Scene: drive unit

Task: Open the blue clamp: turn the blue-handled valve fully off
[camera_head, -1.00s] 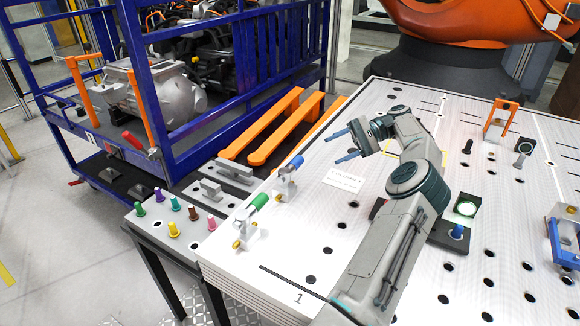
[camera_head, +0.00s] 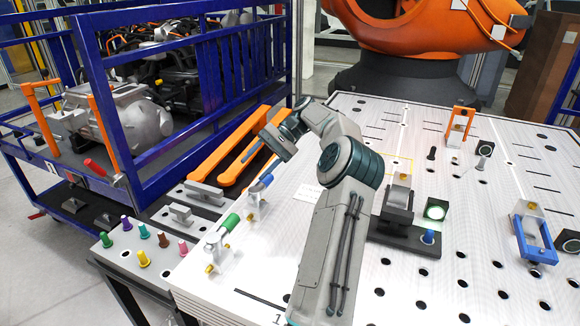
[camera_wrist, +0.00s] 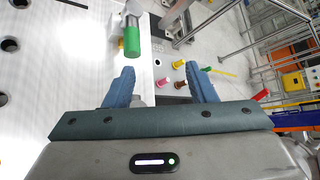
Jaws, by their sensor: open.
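The blue-handled clamp (camera_head: 261,184) stands on the left edge of the white table in the head view, its blue handle tilted up to the right. A similar green-handled clamp (camera_head: 230,223) stands nearer, at the table's corner. My gripper (camera_head: 276,146) is above and slightly right of the blue handle in the head view; its fingers are hard to make out there. In the wrist view my gripper (camera_wrist: 164,72) has two blue fingers spread apart with nothing between them. The green handle (camera_wrist: 132,40) shows beyond the left finger. I cannot make out the blue handle in the wrist view.
Several coloured pegs (camera_head: 143,259) stand on a side table at the lower left. A blue cage trolley (camera_head: 110,110) is behind it. Orange bars (camera_head: 222,150) lie beyond the clamps. A black fixture (camera_head: 397,215) and a blue-framed clamp (camera_head: 533,235) are on the right.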

